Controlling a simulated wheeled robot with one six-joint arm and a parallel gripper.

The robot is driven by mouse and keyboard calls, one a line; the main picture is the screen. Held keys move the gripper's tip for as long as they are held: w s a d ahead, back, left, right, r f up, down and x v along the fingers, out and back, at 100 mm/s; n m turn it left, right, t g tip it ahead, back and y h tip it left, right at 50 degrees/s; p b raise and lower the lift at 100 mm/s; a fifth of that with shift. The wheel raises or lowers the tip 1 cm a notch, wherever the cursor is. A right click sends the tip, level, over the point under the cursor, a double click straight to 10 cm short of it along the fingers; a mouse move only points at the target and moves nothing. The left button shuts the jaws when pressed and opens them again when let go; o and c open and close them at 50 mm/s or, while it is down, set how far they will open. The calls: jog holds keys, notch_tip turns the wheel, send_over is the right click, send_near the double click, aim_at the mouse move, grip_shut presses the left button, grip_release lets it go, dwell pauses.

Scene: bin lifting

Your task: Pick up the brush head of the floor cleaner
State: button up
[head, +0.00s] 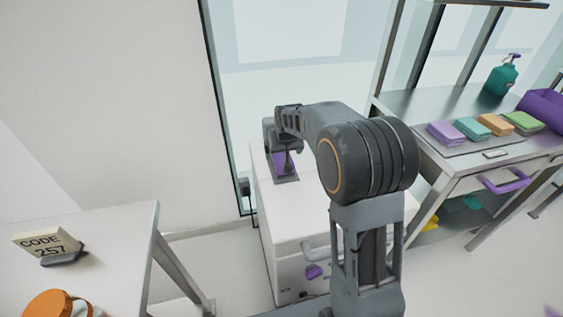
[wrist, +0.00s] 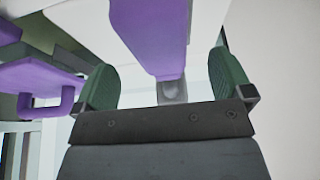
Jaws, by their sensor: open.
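A purple part with a grey lower end, which I take to be the floor cleaner's brush head (wrist: 150,35), fills the top middle of the wrist view. My gripper (wrist: 160,60) is open, with one green-padded finger on each side of the purple part and a visible gap to each. In the head view a purple piece (head: 279,163) shows at the end of my arm, above the white cabinet. My arm hides much of it there, and I cannot tell whether it touches the cabinet top.
The white cabinet (head: 305,215) stands by the glass wall. To its right, a metal table (head: 415,103) holds folded cloths (head: 484,128), a teal spray bottle (head: 502,76) and a purple bin (head: 543,108). A white table (head: 110,240) with a code sign (head: 45,241) stands at left.

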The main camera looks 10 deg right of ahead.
aim_at(282, 155)
jog(key=shift+b+x, duration=0.35)
jog(key=shift+x, duration=2.8)
jog(key=c, duration=1.1)
jog(key=shift+r, duration=0.1)
